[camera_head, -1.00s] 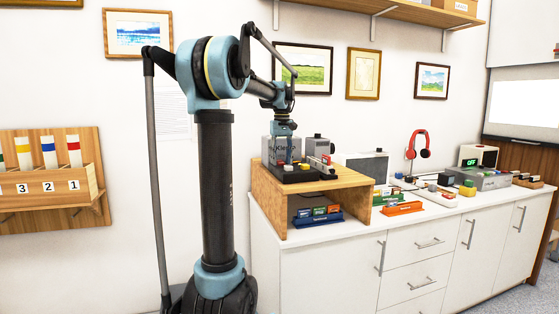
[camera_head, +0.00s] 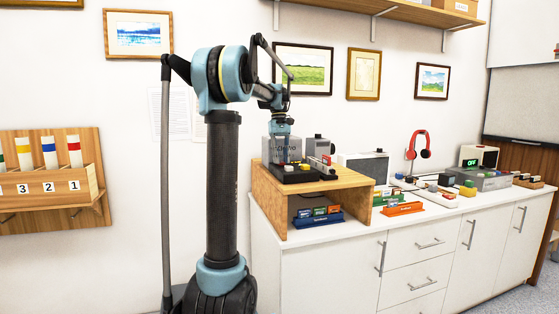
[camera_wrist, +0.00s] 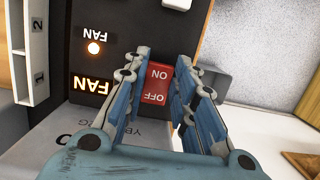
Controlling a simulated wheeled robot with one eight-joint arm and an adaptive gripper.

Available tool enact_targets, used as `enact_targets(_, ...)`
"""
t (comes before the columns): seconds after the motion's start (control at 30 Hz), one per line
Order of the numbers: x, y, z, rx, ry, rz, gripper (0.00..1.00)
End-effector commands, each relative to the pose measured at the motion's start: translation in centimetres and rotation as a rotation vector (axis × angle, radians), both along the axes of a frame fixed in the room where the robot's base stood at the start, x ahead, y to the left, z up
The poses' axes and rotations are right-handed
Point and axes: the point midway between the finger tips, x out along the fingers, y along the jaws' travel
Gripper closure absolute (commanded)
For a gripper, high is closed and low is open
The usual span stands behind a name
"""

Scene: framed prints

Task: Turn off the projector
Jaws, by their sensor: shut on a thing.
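My gripper (camera_wrist: 162,60) is low over a black control panel (camera_wrist: 122,40) in the wrist view. Its two blue fingers are shut on a red rocker switch (camera_wrist: 155,84) marked ON and OFF. The panel has a lit FAN sign (camera_wrist: 91,86) and a glowing round lamp (camera_wrist: 94,48). In the head view my gripper (camera_head: 280,127) reaches down to a black-based unit (camera_head: 297,173) on a wooden riser; its fingertips are hidden there. The projection screen (camera_head: 518,108) at the right is grey and unlit. I cannot tell which box is the projector.
The wooden riser (camera_head: 330,181) stands on a white counter (camera_head: 345,236) with coloured block trays beneath and beside it. A red headphone stand (camera_head: 417,145) and a box with a green OFF display (camera_head: 471,162) stand farther right. Framed prints hang behind.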

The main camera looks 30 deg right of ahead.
Motion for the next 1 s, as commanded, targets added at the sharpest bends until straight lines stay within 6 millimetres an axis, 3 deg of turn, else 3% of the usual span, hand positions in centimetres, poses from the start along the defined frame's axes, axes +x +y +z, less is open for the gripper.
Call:
enact_targets(0.27,0.1,0.1,0.0,0.002,0.003,0.001,0.99)
enact_targets(0.3,0.1,0.1,0.0,0.002,0.003,0.001,0.73)
enact_targets(0.4,0.1,0.1,0.0,0.002,0.003,0.001,0.55)
enact_targets(0.77,0.1,0.0,0.2,0.001,0.002,0.001,0.55)
enact_targets(1.0,0.8,-0.1,2.9,0.001,0.003,0.002,0.55)
